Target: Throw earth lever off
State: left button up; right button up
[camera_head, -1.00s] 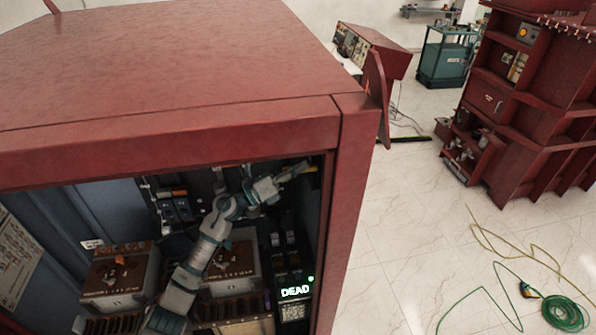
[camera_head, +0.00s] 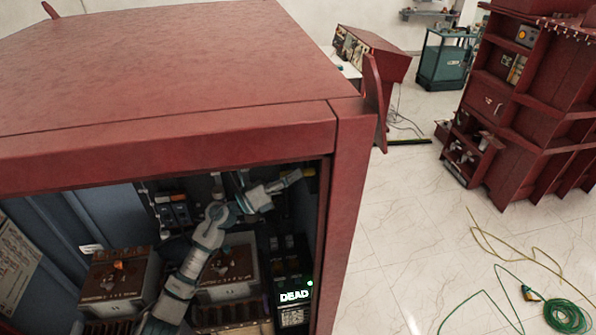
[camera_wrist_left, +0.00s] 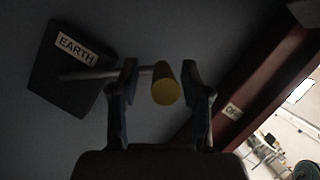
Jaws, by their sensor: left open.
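The earth lever (camera_wrist_left: 165,84) shows in the left wrist view as a grey rod with a yellow end. It sticks out from a dark box with an EARTH label (camera_wrist_left: 77,50). My left gripper (camera_wrist_left: 160,78) is open, with one finger on each side of the yellow end. I cannot tell whether either finger touches it. In the head view my left gripper (camera_head: 290,181) is inside the red cabinet (camera_head: 343,220), near its right upright, and the lever is hard to make out there. My right gripper is not in view.
A small label (camera_wrist_left: 233,111), too blurred to read surely, is on the red frame. Below my arm are brown-topped units (camera_head: 118,280) and a lit DEAD display (camera_head: 294,295). The cabinet's top edge and right upright border the opening. A green cable (camera_head: 566,316) lies on the floor outside.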

pick_arm(q)
jog(key=v, duration=1)
jog(key=shift+w+a, duration=0.2)
jog(key=shift+a, duration=0.05)
jog(key=shift+d+f, duration=0.1)
jog(key=shift+d, duration=0.05)
